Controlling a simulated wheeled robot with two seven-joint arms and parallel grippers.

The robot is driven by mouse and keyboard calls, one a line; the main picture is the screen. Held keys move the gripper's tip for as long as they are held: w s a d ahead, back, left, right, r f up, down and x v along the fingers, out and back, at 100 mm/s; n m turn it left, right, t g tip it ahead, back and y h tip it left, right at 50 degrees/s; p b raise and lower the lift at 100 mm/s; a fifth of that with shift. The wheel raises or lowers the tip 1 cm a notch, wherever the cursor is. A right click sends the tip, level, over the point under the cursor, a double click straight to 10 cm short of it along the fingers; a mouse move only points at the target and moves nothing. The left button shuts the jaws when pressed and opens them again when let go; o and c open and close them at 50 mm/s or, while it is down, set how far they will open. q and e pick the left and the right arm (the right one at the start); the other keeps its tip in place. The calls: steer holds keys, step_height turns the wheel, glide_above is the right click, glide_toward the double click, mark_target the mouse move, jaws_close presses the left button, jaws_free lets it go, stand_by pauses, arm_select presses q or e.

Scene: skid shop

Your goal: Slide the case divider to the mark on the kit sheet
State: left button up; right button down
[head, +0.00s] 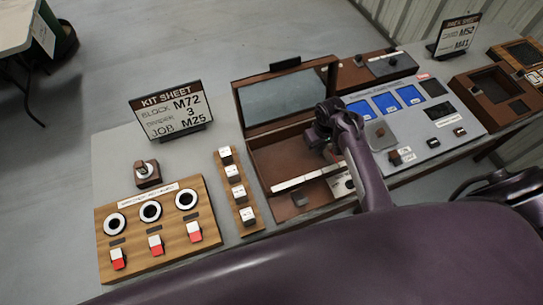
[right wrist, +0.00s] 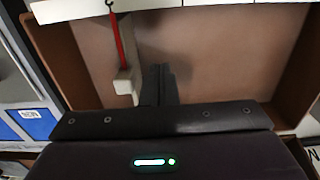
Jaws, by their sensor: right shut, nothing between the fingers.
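The kit sheet (head: 170,108) stands at the left and reads "M72", "3" and "M25", with 3 on its divider line. The brown case (head: 262,152) is open, its lid raised at the back. A white marked strip (head: 290,184) crosses it; it also shows in the right wrist view (right wrist: 190,6). What looks like the divider's cream handle (right wrist: 125,84), with a red pointer (right wrist: 117,38) reaching the strip, is inside the case. My right gripper (right wrist: 160,84) is shut and empty, low beside the cream handle; I cannot tell whether they touch. My left gripper is not in view.
A wooden board (head: 158,228) with round dials and red-and-white switches lies at the left, with a narrow block rack (head: 238,190) beside the case. A grey console with blue screens (head: 386,103) stands to the right.

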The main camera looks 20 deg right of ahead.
step_height(320, 180, up, 8)
stand_by(0.6)
steer(key=shift+f, duration=0.1)
stand_by(0.4)
